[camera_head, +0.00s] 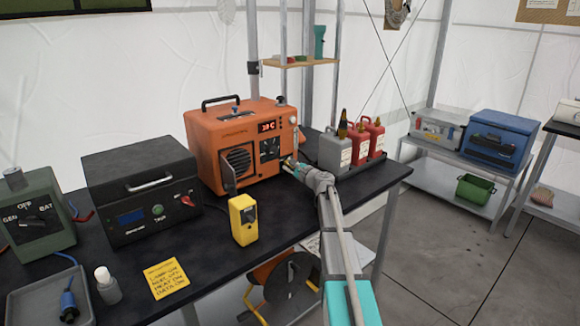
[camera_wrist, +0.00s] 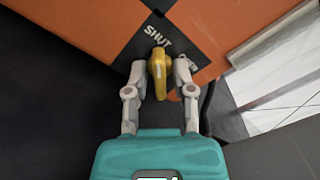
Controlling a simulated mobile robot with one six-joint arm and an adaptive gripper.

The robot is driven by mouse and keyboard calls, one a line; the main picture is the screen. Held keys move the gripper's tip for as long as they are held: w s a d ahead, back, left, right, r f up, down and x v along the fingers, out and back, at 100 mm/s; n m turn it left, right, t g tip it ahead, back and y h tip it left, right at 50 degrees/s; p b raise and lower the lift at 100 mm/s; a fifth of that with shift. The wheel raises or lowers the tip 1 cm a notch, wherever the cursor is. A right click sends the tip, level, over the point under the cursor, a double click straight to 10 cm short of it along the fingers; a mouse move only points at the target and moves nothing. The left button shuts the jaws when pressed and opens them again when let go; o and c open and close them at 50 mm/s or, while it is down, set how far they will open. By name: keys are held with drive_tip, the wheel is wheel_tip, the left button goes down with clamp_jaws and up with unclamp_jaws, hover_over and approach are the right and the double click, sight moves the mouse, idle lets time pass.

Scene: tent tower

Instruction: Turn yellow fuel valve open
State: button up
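The yellow fuel valve handle (camera_wrist: 158,72) shows in the wrist view on a black patch of the orange heater. White lettering reading "SHUT" (camera_wrist: 158,38) is just above it. My gripper (camera_wrist: 159,68) is open, with one finger on each side of the handle and a small gap on both sides. In the head view, my gripper (camera_head: 290,165) is at the right front of the orange heater (camera_head: 240,145), low on its panel. The valve is mostly hidden there behind the gripper.
A grey can and red fuel cans (camera_head: 360,143) stand to the right of my arm on the black table (camera_head: 215,240). A yellow handheld device (camera_head: 243,220) stands in front of the heater. A black power box (camera_head: 140,185) is to the left.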

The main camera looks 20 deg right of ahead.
clamp_jaws()
drive_tip(key=shift+m, duration=0.5)
drive_tip(key=m, duration=1.7)
idle(0.4)
